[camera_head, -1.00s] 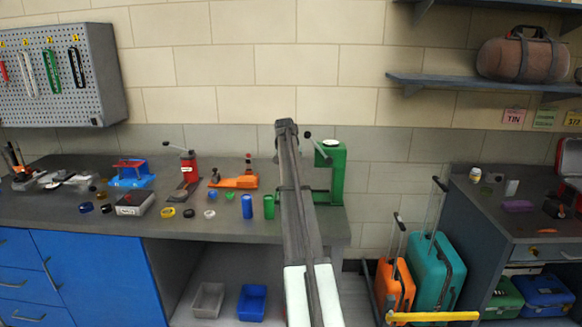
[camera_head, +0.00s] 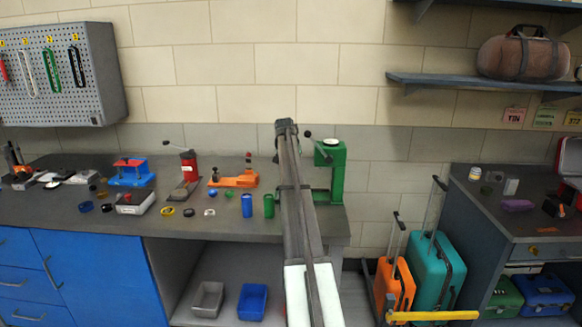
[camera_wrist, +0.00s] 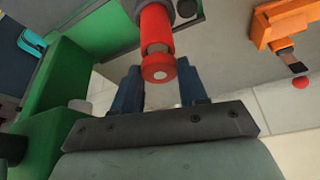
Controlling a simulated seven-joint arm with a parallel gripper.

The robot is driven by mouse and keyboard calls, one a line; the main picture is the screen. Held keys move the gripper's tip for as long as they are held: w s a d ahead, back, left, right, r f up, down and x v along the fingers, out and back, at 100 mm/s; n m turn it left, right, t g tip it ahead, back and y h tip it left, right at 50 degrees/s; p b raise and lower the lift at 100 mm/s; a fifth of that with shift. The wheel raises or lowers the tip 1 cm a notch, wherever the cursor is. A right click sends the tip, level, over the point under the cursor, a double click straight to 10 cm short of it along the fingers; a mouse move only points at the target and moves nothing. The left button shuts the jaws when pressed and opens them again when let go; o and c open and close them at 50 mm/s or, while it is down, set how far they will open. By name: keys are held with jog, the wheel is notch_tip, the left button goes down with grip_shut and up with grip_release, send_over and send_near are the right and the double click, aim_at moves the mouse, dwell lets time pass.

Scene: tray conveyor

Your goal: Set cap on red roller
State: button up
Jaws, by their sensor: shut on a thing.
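In the wrist view the red roller (camera_wrist: 154,29) stands at the green press, with its far end at a dark round fitting. A grey neck shows between it and a red disc with a light centre, which I take to be the cap (camera_wrist: 160,69). My gripper (camera_wrist: 160,78) has its two blue fingers on either side of this disc, shut on it. Whether the cap touches the roller is hard to tell. In the head view my arm hides the gripper, roller and cap.
The green press (camera_head: 332,165) stands close beside my arm. A blue cylinder (camera_head: 247,206) and a green cylinder (camera_head: 269,206) stand just left of it. An orange clamp (camera_head: 235,179) is farther left, with several loose rings and caps. Suitcases stand right of the bench.

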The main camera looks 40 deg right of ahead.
jog(key=shift+f, duration=0.4)
jog(key=o, duration=1.1)
jog(key=v, duration=1.4)
jog(key=shift+w+d+f, duration=0.1)
jog(key=shift+d, duration=0.05)
